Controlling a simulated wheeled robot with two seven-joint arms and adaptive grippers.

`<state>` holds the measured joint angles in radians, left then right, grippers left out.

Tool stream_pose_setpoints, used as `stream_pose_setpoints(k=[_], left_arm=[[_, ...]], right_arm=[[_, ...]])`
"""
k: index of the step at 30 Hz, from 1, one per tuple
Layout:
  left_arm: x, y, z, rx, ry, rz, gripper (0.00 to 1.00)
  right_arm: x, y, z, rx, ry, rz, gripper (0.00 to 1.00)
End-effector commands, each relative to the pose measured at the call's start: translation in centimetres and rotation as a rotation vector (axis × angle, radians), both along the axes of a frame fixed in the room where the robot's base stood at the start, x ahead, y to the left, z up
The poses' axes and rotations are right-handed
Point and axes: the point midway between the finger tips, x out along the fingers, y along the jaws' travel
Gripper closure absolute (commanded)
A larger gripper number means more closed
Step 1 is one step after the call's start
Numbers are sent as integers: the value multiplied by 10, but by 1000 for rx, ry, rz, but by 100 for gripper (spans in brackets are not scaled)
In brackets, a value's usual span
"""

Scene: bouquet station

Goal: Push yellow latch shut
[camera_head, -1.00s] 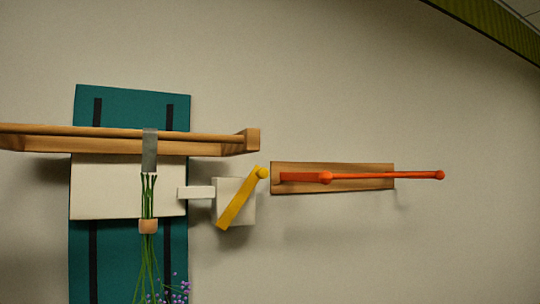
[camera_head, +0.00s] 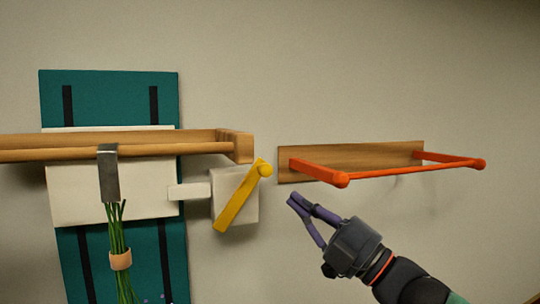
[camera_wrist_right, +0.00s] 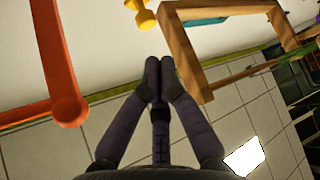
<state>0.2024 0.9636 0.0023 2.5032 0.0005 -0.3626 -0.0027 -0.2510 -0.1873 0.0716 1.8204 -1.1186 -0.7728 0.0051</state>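The yellow latch (camera_head: 236,204) is a slanted bar on a white square plate (camera_head: 247,210) on the wall. Its round knob is at the upper right and its lower end points down-left. A white bar (camera_head: 187,192) sits just left of the plate. In the right wrist view a small part of the yellow latch (camera_wrist_right: 144,17) shows at the top edge. My right gripper (camera_head: 293,199) is right of and below the latch, apart from it. Its fingertips (camera_wrist_right: 159,75) come together with nothing visible between them. My left gripper is not in view.
An orange rail (camera_head: 410,172) on a wooden board (camera_head: 350,158) sticks out above my right gripper. A wooden rack (camera_head: 243,146) sticks out at the left, holding a grey clip (camera_head: 108,174) with hanging green stems (camera_head: 118,237). A teal panel (camera_head: 110,95) is behind.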

Motion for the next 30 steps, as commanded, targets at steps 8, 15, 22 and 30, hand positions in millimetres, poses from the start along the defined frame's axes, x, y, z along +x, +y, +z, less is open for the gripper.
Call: stream_pose_setpoints(k=[8,15,22,30], left_arm=[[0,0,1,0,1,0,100],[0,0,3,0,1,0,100],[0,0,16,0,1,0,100],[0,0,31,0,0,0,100]], right_arm=[[-6,0,7,-6,-18,3,100],[-2,4,9,-5,-17,4,100],[16,26,26,-5,-16,5,100],[40,55,47,-5,-17,4,100]])
